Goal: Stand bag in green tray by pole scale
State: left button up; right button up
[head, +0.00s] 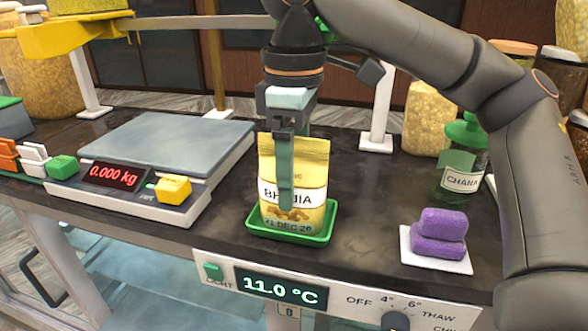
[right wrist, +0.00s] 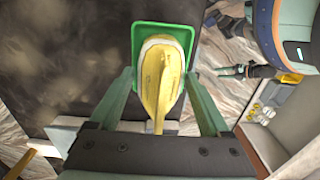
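The yellow bag (head: 300,165), labelled BHUJIA, stands upright in the green tray (head: 318,236) on the dark counter. In the right wrist view the bag (right wrist: 162,80) shows from above, inside the tray rim (right wrist: 165,26). My right gripper (head: 287,203) points down over the bag, one finger in front of it and the other hidden behind. In the right wrist view this gripper (right wrist: 160,76) is open, its fingers on either side of the bag with gaps showing. A flat scale (head: 165,140) reading 0.000 kg stands left of the tray, with a brass pole (head: 215,75) behind it. My left gripper is out of view.
A white plate (head: 438,262) with purple blocks lies right of the tray. A green-lidded CHANA jar (head: 462,165) stands behind it. White posts (head: 378,110) stand at the back. The counter's front edge, above a temperature panel (head: 280,288), is close to the tray.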

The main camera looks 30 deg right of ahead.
jog(key=shift+o, duration=1.2)
notch_tip(320, 180, up, 12)
jog(key=shift+r, duration=0.15)
